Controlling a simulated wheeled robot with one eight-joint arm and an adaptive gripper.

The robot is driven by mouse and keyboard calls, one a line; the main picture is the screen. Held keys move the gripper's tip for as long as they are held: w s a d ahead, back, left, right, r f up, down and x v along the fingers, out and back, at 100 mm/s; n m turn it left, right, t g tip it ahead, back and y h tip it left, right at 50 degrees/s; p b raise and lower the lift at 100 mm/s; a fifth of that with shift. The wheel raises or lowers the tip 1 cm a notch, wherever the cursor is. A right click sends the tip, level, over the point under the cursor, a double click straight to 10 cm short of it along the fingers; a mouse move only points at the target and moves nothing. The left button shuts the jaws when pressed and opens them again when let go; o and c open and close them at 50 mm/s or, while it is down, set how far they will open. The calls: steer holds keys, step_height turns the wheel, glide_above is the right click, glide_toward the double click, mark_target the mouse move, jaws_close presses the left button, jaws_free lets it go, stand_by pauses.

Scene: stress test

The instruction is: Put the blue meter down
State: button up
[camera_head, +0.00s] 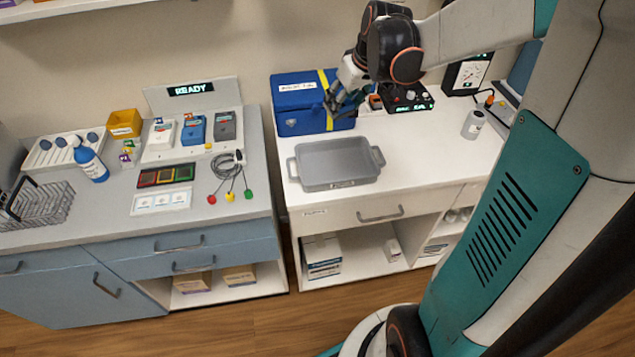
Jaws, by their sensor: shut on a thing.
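My gripper (343,103) is above the right counter, in front of the blue case. It is shut on a small dark bluish thing, which is mostly hidden by the fingers and hard to tell from the case behind it. I cannot tell whether this thing is a meter. A blue handheld device (194,130) that looks like a meter stands on the left counter, between a white device (162,134) and a grey device (225,126). These sit on a pale stand below a READY display (191,89).
A grey tray (338,184) with handles lies empty on the right counter (425,155). The blue case (300,122) has a yellow strap. A black control box (407,97) and a small bottle (473,125) stand further right. Coloured leads (232,180) lie on the left counter.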

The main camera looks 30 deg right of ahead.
steer(key=shift+a+f, duration=0.1)
steer(key=shift+a, duration=0.25)
step_height(320, 180, down, 20)
steer(key=b, duration=0.6)
steer(key=shift+r+b, duration=0.2)
steer(key=shift+b, duration=0.15)
steer(key=shift+f, duration=0.2)
steer(key=o, duration=1.1)
steer(key=shift+o, duration=0.2)
steer(key=shift+r, duration=0.15)
steer(key=shift+s+r, duration=0.1)
steer(key=shift+r, duration=0.2)
steer(key=p+v, duration=0.4)
steer(key=v, duration=0.7)
steer(key=shift+s+r, duration=0.15)
steer(key=shift+r, duration=0.1)
